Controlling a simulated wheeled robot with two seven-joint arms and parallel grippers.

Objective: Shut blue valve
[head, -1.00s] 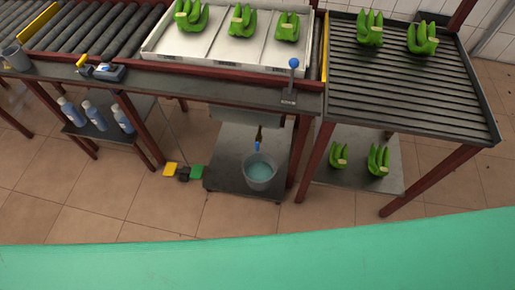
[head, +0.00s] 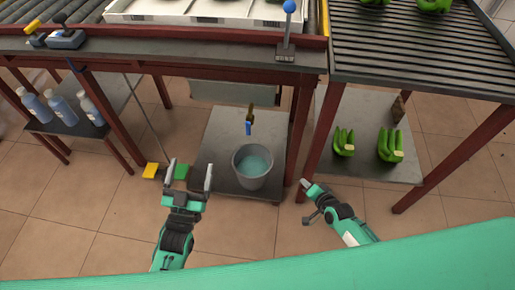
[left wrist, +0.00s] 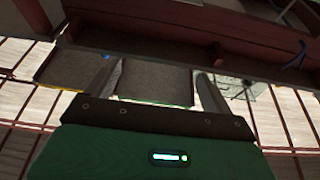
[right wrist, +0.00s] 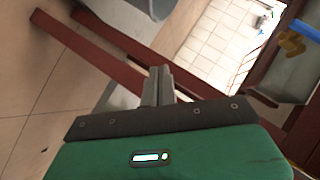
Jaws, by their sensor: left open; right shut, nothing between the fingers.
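The blue valve is a brass tap (head: 251,114) with a blue handle (head: 249,128), which points down in the head view. It hangs above a grey bucket of water (head: 253,167), below the sink. The brass body (right wrist: 291,42) and blue handle (right wrist: 305,30) also show at the upper right of the right wrist view. My left gripper (head: 190,165) is open and empty, left of the bucket and apart from the valve. My right gripper (head: 305,185) is shut and empty, to the right of the bucket and below the valve. Its closed fingers show in the right wrist view (right wrist: 157,80).
A red table leg (head: 310,150) stands between the valve and the right-hand shelf with green bananas (head: 390,146). A blue-knobbed lever (head: 287,30) stands on the counter above. Bottles (head: 62,108) sit on the left shelf.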

